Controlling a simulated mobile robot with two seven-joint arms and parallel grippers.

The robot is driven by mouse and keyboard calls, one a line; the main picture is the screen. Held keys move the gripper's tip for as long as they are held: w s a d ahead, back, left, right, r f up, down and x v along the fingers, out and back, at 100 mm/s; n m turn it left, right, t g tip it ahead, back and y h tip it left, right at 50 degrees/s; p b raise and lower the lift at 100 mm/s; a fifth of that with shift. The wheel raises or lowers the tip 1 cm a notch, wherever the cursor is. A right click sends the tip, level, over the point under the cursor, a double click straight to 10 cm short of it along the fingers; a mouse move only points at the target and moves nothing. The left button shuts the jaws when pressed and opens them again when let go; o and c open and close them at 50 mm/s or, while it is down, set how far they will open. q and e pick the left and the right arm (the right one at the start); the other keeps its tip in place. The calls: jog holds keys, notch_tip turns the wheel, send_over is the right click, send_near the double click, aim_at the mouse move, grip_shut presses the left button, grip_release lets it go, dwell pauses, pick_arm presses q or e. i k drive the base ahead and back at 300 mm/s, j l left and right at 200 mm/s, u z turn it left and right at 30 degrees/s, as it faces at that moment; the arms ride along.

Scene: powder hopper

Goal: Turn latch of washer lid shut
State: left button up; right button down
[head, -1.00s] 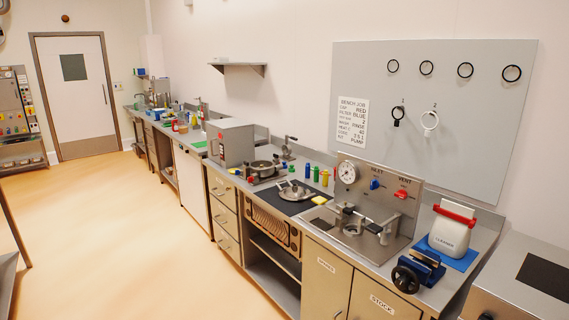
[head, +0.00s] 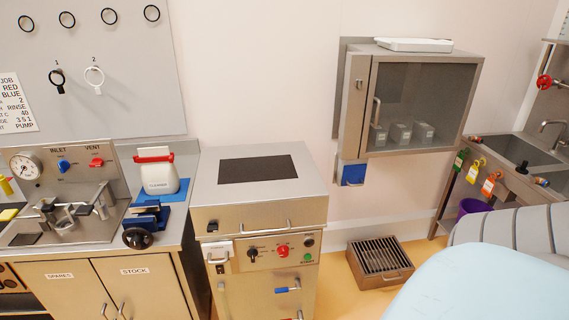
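A steel floor-standing machine, which looks like the washer, stands in the middle of the head view. Its flat lid (head: 306,172) has a dark window panel and appears down. A bar handle (head: 262,226) runs along the front band under the lid. A small black piece (head: 212,226) at the left of that band may be the latch; it is too small to tell how it is turned. Below are a control panel with a red knob (head: 283,251) and a blue-gripped handle (head: 288,290). Neither of my grippers is in view.
The bench at left holds a white cleaner bottle (head: 158,175), a blue vise (head: 147,217) and a gauge panel (head: 68,166). A glass-front cabinet (head: 361,105) hangs at right. A grated box (head: 380,262) sits on the floor below it. A sink (head: 515,150) stands far right.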

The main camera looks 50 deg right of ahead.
aim_at(212, 226)
jog(key=z, duration=1.35)
